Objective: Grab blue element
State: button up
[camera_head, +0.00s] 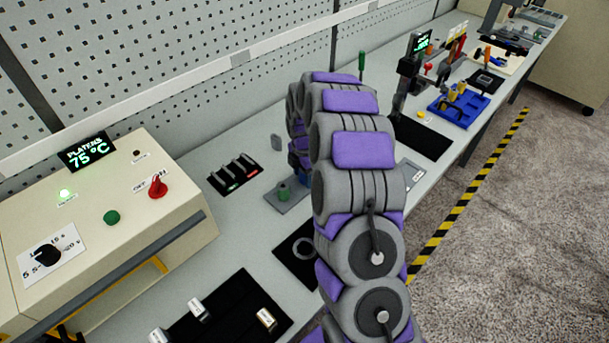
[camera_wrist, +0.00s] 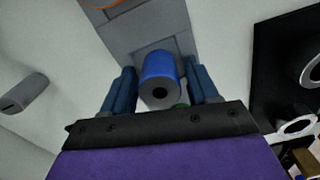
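The blue element (camera_wrist: 160,65) is a short cylinder with a grey end and a dark centre hole. In the wrist view it lies between the two blue fingers of my gripper (camera_wrist: 162,88). The fingers are spread on either side, with a narrow gap on the right; contact on the left cannot be told. A grey stepped plate (camera_wrist: 150,25) is behind it. In the head view my arm hides most of the gripper, and the blue patch beside it cannot be told as finger or element. A green piece (camera_head: 284,191) stands on a grey plate (camera_head: 277,207) close by.
A black mat (camera_head: 287,257) with a ring is near my arm. A black rack (camera_head: 235,174), a control box (camera_head: 100,230) and another mat (camera_head: 215,327) with metal pieces are left. A blue tray (camera_head: 458,107) is further right.

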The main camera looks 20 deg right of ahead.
jog(key=c, duration=0.9)
jog(key=shift+r, duration=0.15)
